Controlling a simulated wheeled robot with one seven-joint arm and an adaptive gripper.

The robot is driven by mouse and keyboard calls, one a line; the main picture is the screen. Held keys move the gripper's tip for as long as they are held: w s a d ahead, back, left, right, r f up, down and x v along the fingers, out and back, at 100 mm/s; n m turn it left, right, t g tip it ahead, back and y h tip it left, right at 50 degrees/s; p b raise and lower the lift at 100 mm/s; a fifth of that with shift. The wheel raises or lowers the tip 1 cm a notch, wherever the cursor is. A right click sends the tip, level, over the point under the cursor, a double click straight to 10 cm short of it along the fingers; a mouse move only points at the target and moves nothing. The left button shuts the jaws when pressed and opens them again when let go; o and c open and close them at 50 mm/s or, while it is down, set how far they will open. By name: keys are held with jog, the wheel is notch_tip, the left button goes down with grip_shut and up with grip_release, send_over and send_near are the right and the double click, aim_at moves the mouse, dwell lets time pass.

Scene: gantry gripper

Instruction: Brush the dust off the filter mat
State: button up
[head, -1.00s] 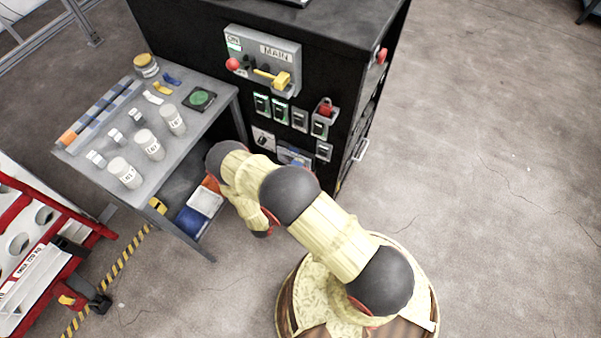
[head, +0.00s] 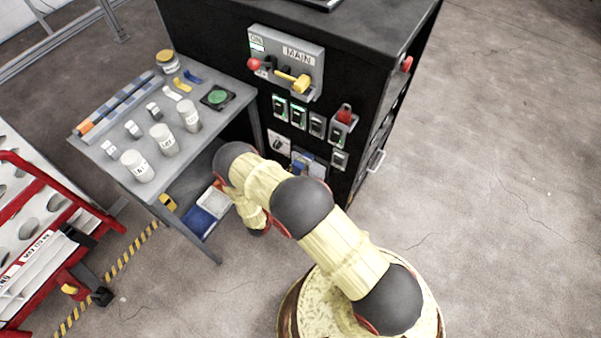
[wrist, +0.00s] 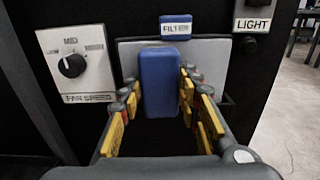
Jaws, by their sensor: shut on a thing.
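My gripper (wrist: 160,110) shows in the wrist view with its yellow-padded fingers on either side of a blue block (wrist: 159,80). It is shut on this block, which stands upright in front of a grey panel (wrist: 210,60) on the black cabinet. A blue label reading FILTER (wrist: 176,28) sits above the panel. Whether the block is a brush, and whether it touches the panel, I cannot tell. No separate mat or dust can be made out. In the head view my arm hides the gripper; part of the filter panel (head: 316,166) shows beside it.
A FAN SPEED knob (wrist: 72,66) is left of the panel and a LIGHT switch plate (wrist: 254,20) is upper right. A grey table (head: 110,180) with several jars stands left of the cabinet. A red-framed rack (head: 40,185) is further left. The floor at right is clear.

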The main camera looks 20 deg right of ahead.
aim_at(294, 159)
jog(key=w+a+b, duration=0.2)
jog(key=w, duration=0.1)
jog(key=shift+w+a+r, duration=0.1)
jog(key=shift+w+r, duration=0.05)
jog(key=shift+r, duration=0.05)
jog(key=s+d+p, duration=0.2)
jog(key=s+d, duration=0.5)
jog(key=s, duration=0.3)
dwell(1.3)
jog(key=shift+w, duration=0.1)
jog(key=shift+w+a+b, duration=0.6)
jog(key=shift+w+a, duration=0.3)
jog(key=shift+w, duration=0.4)
jog(key=shift+w+a+b, duration=0.65)
jog(key=shift+w+a, duration=0.25)
jog(key=shift+w, duration=0.45)
jog(key=shift+w+a+b, duration=0.6)
jog(key=shift+w+a, duration=0.3)
jog(key=shift+w, duration=0.4)
jog(key=shift+w+a+r, duration=0.1)
jog(key=shift+w+a, duration=0.6)
jog(key=shift+w, duration=0.35)
